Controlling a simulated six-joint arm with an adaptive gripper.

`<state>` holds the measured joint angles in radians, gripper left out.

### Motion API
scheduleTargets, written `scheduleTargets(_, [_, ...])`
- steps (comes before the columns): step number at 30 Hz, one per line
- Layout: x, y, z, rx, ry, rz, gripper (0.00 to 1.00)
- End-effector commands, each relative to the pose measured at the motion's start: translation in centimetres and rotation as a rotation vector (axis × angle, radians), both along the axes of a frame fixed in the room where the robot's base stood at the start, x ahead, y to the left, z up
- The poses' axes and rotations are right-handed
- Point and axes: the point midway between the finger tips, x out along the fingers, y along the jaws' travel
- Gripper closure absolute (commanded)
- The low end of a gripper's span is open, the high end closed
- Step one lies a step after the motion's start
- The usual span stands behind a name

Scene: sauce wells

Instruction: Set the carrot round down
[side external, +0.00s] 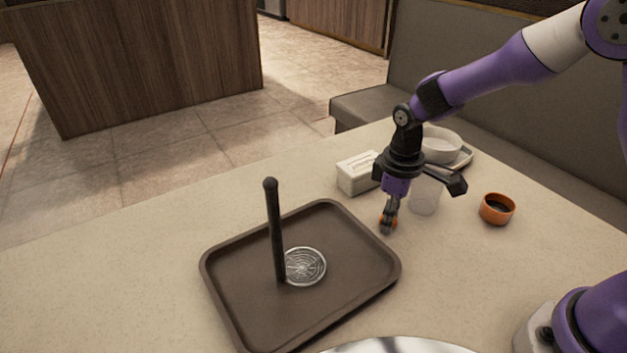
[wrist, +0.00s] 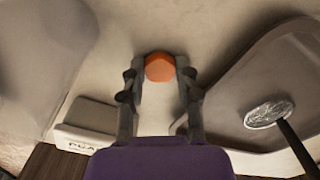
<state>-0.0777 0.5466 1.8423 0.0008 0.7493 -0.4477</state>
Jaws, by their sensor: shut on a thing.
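The carrot round (side external: 382,219) is a small orange piece, partly hidden by a finger in the side view. In the wrist view the carrot round (wrist: 159,67) shows between the two fingertips. My gripper (side external: 388,224) points down and is shut on it, low over the table just outside the brown tray's right corner. My gripper also shows in the wrist view (wrist: 160,75), with a finger on each side of the carrot round. I cannot tell whether the carrot round touches the table.
The brown tray (side external: 228,309) holds a silver disc (side external: 306,266) and an upright black rod (side external: 274,230). A white box (side external: 356,175), a translucent cup (side external: 425,198) and a white bowl (side external: 441,147) stand behind. An orange dark-filled cup (side external: 497,209) stands right, with bare table between.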

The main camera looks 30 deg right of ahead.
Motion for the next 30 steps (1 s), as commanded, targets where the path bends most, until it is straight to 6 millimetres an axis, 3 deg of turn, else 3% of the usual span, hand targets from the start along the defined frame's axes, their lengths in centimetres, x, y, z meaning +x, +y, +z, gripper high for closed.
scheduleTargets(1, [0.0,0.0,-0.1,-0.001,0.001,0.000,0.59])
scheduleTargets(3, [0.0,0.0,-0.1,-0.001,0.001,0.000,0.34])
scheduleTargets(16, [0.0,0.0,0.5,0.000,0.000,0.000,0.34])
scheduleTargets(30, [0.1,0.0,10.2,0.000,-0.004,0.000,0.34])
